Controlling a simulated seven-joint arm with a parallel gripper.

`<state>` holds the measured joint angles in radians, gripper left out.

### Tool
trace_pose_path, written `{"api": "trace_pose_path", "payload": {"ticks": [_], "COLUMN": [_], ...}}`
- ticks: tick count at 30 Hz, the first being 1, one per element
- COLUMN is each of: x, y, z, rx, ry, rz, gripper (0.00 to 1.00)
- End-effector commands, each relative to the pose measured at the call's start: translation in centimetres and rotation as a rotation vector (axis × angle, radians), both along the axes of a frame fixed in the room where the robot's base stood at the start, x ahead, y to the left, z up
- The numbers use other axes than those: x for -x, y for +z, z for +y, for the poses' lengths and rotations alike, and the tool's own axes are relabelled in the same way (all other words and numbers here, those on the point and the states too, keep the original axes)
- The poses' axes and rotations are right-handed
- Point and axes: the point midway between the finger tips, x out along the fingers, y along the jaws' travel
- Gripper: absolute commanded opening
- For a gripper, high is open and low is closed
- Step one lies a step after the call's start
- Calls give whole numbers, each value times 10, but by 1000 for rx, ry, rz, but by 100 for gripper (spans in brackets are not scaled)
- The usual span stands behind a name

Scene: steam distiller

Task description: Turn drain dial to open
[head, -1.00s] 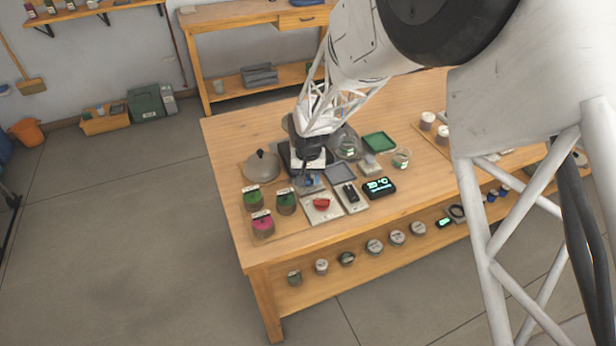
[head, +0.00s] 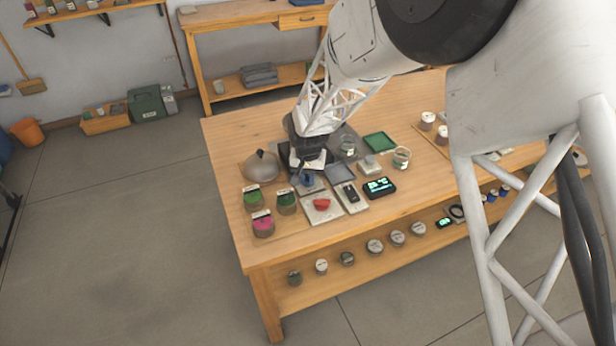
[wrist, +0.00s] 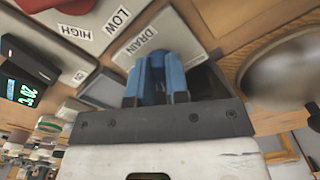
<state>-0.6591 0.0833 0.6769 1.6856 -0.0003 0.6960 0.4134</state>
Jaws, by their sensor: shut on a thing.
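The drain dial (wrist: 157,70) is blue and stands on a pale plate (wrist: 142,40) marked DRAIN in the wrist view. My gripper (wrist: 156,78) has blue fingers on either side of the dial and is shut on it. In the head view, my gripper (head: 309,172) points down at the blue dial near the front left part of the table. The fingers and my wrist cover much of the dial, so its exact setting cannot be read.
A red dial (head: 321,204) on a plate marked LOW and HIGH stands in front. A black switch (head: 350,193) and a lit display (head: 379,187) are to the right. A rounded grey lid (head: 262,166) and several labelled jars (head: 263,224) stand to the left.

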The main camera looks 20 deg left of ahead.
Motion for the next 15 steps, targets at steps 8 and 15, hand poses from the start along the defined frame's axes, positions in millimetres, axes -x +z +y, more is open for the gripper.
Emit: {"api": "trace_pose_path", "payload": {"ticks": [8, 15], "x": [0, 0], "y": [0, 0], "z": [0, 0], "rx": [0, 0], "ry": [0, 0], "rz": [0, 0], "gripper": [23, 40]}}
